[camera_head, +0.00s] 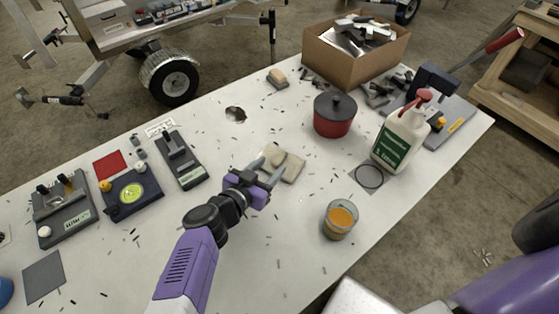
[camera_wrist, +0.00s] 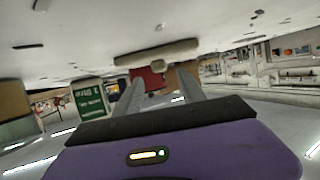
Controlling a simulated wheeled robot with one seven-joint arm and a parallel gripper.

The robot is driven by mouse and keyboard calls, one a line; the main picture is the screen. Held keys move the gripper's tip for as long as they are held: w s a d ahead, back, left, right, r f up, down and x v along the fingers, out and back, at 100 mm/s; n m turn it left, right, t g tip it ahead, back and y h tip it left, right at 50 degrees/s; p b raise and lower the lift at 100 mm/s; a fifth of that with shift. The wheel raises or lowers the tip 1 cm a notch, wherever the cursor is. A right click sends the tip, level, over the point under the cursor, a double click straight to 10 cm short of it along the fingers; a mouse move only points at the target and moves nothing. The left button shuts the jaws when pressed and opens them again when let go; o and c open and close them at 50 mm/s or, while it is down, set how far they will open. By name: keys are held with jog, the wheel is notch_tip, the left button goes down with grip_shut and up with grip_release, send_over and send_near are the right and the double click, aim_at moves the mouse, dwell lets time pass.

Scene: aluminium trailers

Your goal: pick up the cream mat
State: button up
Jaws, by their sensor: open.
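The cream mat (camera_head: 294,168) lies near the middle of the white table, just beyond my gripper in the head view. A small beige lump (camera_head: 279,157) seems to rest on it. My gripper (camera_head: 268,169) is open and empty, its fingers reaching toward the mat's near left side; one finger overlaps it in the picture, and I cannot tell whether they touch. In the wrist view, which is upside down, the mat (camera_wrist: 157,54) is a thin beige band ahead of the two spread fingers (camera_wrist: 160,79).
A red pot (camera_head: 333,116), a white pump bottle (camera_head: 401,138) and a glass of amber liquid (camera_head: 340,220) stand to the right. A cardboard box (camera_head: 345,65) is behind. Dark devices (camera_head: 181,160) lie left. Small dark scraps litter the white table (camera_head: 235,265).

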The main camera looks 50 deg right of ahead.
aim_at(278, 159)
jog(key=p+x, duration=0.1)
jog(key=x, duration=0.3)
jog(key=shift+w+d+f, duration=0.1)
jog(key=shift+d+f, duration=0.05)
jog(key=shift+d, duration=0.25)
grip_shut()
